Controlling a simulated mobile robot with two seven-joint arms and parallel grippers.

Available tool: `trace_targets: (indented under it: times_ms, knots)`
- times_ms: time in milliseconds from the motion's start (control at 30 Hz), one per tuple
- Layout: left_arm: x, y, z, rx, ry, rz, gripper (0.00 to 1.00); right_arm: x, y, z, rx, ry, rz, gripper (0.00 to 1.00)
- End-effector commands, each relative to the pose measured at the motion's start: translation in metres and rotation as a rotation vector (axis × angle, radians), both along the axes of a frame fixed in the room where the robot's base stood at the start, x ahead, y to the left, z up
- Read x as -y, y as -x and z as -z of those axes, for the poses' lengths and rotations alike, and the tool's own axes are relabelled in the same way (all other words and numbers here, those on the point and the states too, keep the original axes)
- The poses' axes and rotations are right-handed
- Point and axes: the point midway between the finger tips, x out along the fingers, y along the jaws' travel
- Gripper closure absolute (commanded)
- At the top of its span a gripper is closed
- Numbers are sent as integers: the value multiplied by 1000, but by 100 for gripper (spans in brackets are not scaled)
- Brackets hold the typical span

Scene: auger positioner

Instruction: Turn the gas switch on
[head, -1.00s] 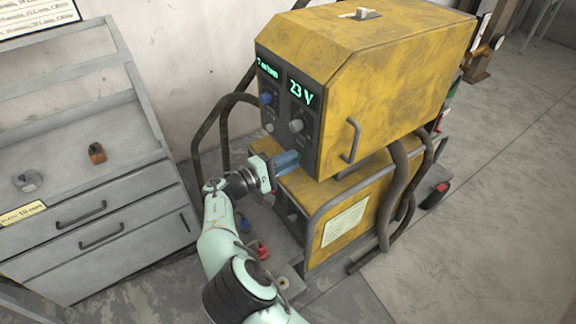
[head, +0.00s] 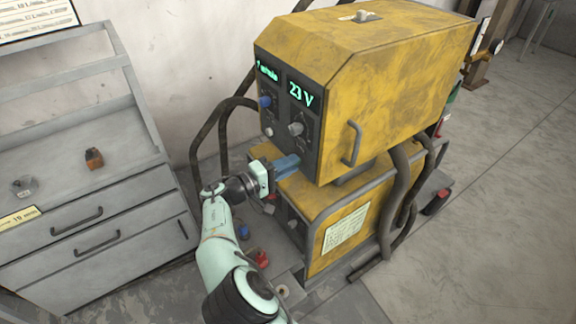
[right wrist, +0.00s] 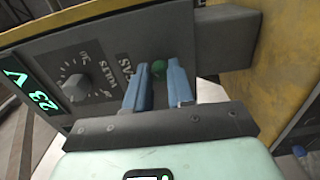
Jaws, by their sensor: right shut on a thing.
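The yellow welding machine (head: 385,60) has a dark front panel with a lit 23 V display (head: 301,93). In the right wrist view the green-tipped gas switch (right wrist: 158,68) sits beside the GAS lettering on the panel. My right gripper (head: 288,163) is at the panel's lower edge. Its blue fingers (right wrist: 160,80) stand on both sides of the green tip and are shut on the switch. The switch's base is partly hidden, and in the head view the fingers hide the switch. My left gripper is not in view.
A voltage knob (right wrist: 76,88) sits beside the switch. A handle (head: 351,143) and thick hoses (head: 398,190) are on the machine's right side. A grey drawer cabinet (head: 100,205) stands at left. Open floor (head: 500,200) lies at right.

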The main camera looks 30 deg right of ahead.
Motion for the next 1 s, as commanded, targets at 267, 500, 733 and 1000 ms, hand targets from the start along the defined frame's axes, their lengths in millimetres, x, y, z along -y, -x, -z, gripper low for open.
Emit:
trace_targets:
  times_ms: [267, 500, 733, 1000]
  knots:
    - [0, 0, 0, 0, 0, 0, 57, -1, 0, 0, 0, -1, -2, 53]
    - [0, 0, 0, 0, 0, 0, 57, -7, 0, 0, 0, 0, -3, 53]
    - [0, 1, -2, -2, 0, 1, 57, -50, 3, 0, 1, 0, -6, 53]
    - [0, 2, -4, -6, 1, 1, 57, -108, 8, 0, 1, -1, -5, 53]
